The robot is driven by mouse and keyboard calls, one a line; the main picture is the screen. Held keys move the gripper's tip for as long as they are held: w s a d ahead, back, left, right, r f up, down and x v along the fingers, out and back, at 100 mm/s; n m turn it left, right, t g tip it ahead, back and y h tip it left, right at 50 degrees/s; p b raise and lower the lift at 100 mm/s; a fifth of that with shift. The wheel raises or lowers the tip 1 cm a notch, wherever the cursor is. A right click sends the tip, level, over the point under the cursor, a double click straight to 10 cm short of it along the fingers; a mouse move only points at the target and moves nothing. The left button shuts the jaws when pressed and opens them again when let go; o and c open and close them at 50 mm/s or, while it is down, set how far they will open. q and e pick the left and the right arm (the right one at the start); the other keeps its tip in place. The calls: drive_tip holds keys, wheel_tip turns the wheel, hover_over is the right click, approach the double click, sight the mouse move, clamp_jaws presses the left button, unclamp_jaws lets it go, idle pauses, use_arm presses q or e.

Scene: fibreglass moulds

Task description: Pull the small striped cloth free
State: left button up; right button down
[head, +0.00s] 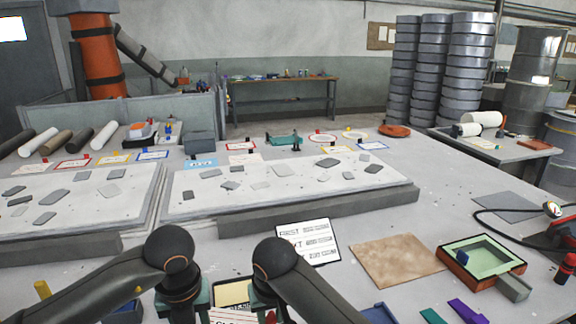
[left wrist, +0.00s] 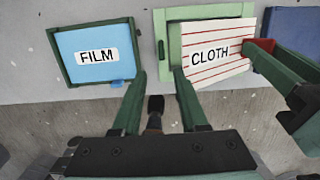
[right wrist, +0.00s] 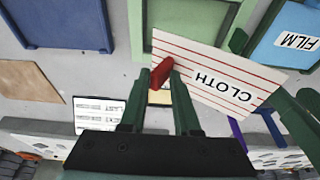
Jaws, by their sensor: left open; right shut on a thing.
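The small striped cloth (left wrist: 215,65) is white with thin red stripes and the word CLOTH. It lies across a light green tray (left wrist: 205,12) in the left wrist view; I cannot tell if it touches it. My right gripper (right wrist: 160,76) is shut on the red tab (right wrist: 161,73) at the cloth's edge, and the cloth slants out to the right in the right wrist view (right wrist: 215,75). My left gripper (left wrist: 159,76) is open and empty, beside the cloth's left edge. In the head view only part of the cloth (head: 228,318) shows at the bottom.
A dark green tray with a blue FILM sheet (left wrist: 90,62) is left of the cloth in the left wrist view. A blue tray (left wrist: 290,28) is to the right. In the head view a text board (head: 315,243) and a brown sheet (head: 397,262) lie ahead and to the right.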

sight(268, 323)
drive_tip(key=shift+a+r, duration=0.15)
drive_tip(key=shift+r, duration=0.55)
drive_tip(key=shift+s+r, duration=0.1)
drive_tip(key=shift+r, duration=0.05)
drive_tip(key=shift+a+r, duration=0.1)
drive_tip(key=shift+r, duration=2.4)
